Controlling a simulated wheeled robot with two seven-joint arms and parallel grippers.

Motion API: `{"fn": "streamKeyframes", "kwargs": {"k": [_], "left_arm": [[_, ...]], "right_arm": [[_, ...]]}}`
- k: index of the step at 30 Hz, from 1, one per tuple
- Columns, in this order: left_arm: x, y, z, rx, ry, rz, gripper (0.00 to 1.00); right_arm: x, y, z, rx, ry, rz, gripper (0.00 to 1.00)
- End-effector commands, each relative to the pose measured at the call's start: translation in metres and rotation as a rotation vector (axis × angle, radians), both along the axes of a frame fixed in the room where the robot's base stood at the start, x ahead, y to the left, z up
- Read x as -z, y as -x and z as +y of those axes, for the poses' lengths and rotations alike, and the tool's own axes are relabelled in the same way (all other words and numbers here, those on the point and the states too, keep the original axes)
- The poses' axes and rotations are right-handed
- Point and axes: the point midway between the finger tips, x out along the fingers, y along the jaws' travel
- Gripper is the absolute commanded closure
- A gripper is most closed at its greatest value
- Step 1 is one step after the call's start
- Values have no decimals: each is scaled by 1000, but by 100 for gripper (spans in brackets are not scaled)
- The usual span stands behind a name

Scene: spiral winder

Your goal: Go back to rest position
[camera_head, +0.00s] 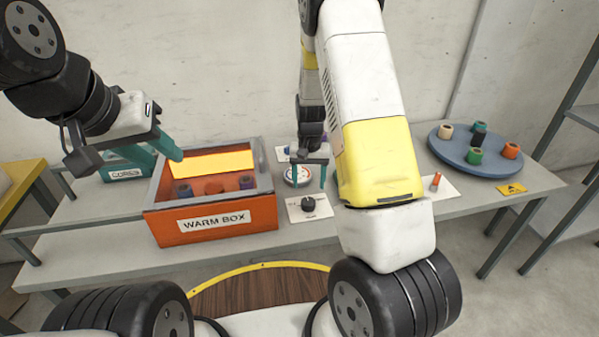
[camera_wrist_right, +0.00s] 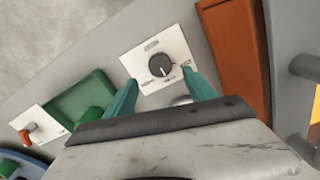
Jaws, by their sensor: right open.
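My right gripper (camera_head: 309,178) is open and empty, pointing down over the bench. Its two teal fingers also show in the right wrist view (camera_wrist_right: 160,82), either side of the near part of a white panel. The panel's dark dial knob (camera_wrist_right: 159,65) lies just beyond the fingertips; the knob (camera_head: 308,204) also shows below the gripper in the head view. I see no contact with it. My left gripper (camera_head: 168,148) is raised at the left, near the warm box's left end.
The orange warm box (camera_head: 215,222) stands on the bench with several spools inside. A green "cores" bin (camera_head: 124,173) is behind it at left. A blue round tray (camera_head: 455,158) with several spools is at right. A small orange lever (camera_head: 436,181) sits on a white panel.

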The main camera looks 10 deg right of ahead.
Motion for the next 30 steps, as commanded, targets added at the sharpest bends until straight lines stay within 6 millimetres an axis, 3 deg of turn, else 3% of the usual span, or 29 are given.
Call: {"fn": "streamKeyframes", "kwargs": {"k": [9,13,17,20,24,30], "left_arm": [[0,0,0,0,0,0,64],[0,0,0,0,0,0,64],[0,0,0,0,0,0,64],[0,0,0,0,0,0,64],[0,0,0,0,0,0,64],[0,0,0,0,0,0,64]], "right_arm": [[-2,0,0,0,-1,-1,36],[-19,2,2,-2,-18,-20,36],[-67,11,8,-15,-65,-70,36],[-114,27,12,-33,-107,-127,36],[-174,58,17,-74,-152,-206,36],[-243,115,21,-140,-184,-326,36]]}}
